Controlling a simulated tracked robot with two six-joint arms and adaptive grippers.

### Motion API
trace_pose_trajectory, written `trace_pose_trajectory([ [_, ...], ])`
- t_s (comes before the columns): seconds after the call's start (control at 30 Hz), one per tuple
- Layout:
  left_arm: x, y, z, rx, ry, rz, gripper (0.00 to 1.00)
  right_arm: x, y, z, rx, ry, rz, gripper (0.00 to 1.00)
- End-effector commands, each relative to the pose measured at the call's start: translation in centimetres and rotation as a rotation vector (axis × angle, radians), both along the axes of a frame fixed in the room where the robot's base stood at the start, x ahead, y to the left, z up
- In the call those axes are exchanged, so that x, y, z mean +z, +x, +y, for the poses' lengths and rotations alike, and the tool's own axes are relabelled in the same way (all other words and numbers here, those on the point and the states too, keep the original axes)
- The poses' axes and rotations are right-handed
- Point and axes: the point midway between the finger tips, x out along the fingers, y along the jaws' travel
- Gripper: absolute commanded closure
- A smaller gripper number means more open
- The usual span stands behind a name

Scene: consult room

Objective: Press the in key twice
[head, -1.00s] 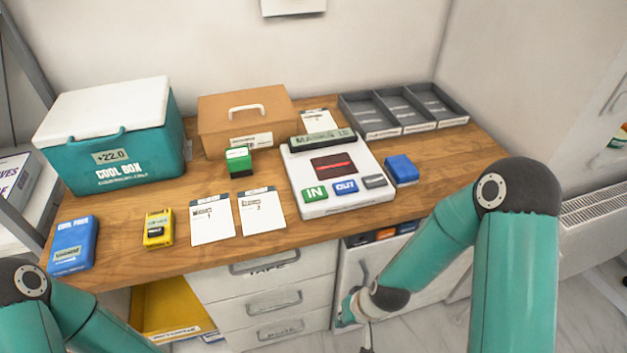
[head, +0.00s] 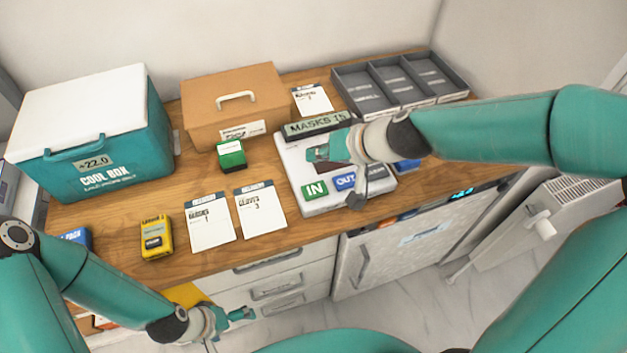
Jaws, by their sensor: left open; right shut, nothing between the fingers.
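The white counter device (head: 330,208) lies on the wooden desk, its display (head: 316,125) reading "MASKS 15". Its green IN key (head: 315,190) is in clear view at the front left of the device. My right gripper (head: 335,153) is shut and empty, above the device and behind the IN key in the picture. Whether it touches the device I cannot tell. My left gripper (head: 238,314) is open and empty, low in front of the drawers.
A teal cool box (head: 95,160), a brown case (head: 235,103) and a grey divided tray (head: 398,87) stand along the back. A green box (head: 231,154), two cards (head: 209,222) and a yellow device (head: 156,237) lie left of the counter. A blue block is mostly hidden.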

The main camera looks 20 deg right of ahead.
Motion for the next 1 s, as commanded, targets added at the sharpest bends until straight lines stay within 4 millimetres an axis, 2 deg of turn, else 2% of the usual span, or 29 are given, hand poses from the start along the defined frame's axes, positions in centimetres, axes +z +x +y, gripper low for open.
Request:
trace_pose_trajectory([
  [0.27, -0.2, 0.0, 0.0, 0.0, 0.0, -0.001, 0.0, -0.3, 0.0, -0.2, -0.004, -0.001, 0.002, 1.0],
  [0.43, -1.1, 0.0, 0.0, 0.0, 0.0, -0.001, 0.0, -1.4, 0.0, -0.2, -0.004, -0.002, 0.002, 1.0],
  [1.0, -7.5, 0.0, 0.0, 0.0, 0.0, -0.001, 0.0, -8.3, 0.0, -0.3, -0.006, -0.002, 0.001, 1.0],
])
